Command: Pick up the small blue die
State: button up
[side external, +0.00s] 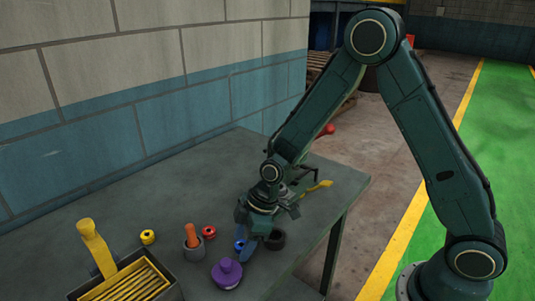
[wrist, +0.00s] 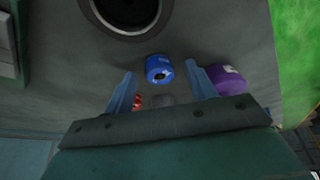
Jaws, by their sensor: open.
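The small blue die (wrist: 158,68) looks like a short rounded blue block with pale and dark marks in the wrist view. It lies between my two blue-grey fingertips there, with a visible gap to each. My gripper (wrist: 161,80) is open and holds nothing. In the side external view my gripper (side external: 255,236) points down, low over the table. A bright blue patch of the die (side external: 239,245) shows at the left of a finger, partly hidden by it. I cannot tell the exact height of the fingertips over the table.
A purple knobbed piece (side external: 227,273) stands close by; it is just right of the right finger in the wrist view (wrist: 231,82). A grey cup (side external: 194,249) holds an orange peg. A yellow-slatted tray (side external: 174,292) stands left.

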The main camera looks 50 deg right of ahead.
dwell(0.4)
jog(key=c, duration=1.2)
jog(key=shift+o, duration=0.2)
jog(key=shift+r, duration=0.2)
notch_tip(320, 180, up, 20)
jog(key=shift+f, duration=0.15)
